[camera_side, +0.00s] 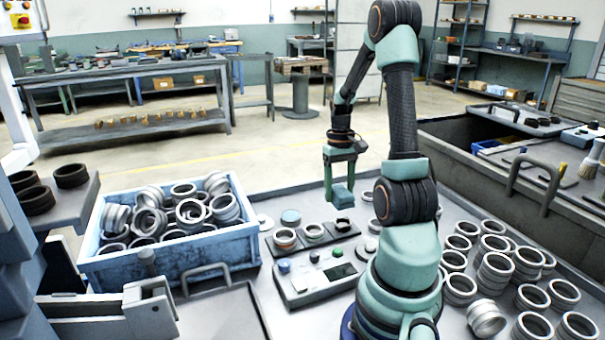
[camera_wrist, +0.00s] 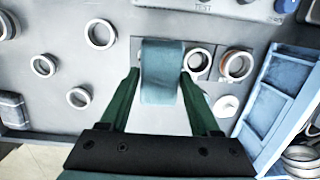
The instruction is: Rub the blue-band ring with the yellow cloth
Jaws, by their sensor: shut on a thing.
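My gripper (camera_side: 340,180) hangs above the grey worktop, left of my arm's base in the side view. It is shut on a teal, folded cloth-like piece (camera_side: 343,194), which also shows between the fingers in the wrist view (camera_wrist: 162,72). I see no yellow cloth. Below stand rings on dark square pads: a copper-toned ring (camera_side: 285,238), which shows in the wrist view (camera_wrist: 236,66), and a grey ring (camera_side: 314,231) beside it (camera_wrist: 199,61). A dark piece (camera_side: 343,226) sits on the third pad. I cannot make out a blue band on any ring.
A blue crate (camera_side: 215,247) full of metal rings stands at the left. A control box (camera_side: 315,280) with buttons sits in front of the pads. Many loose rings (camera_side: 495,270) cover the worktop at right.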

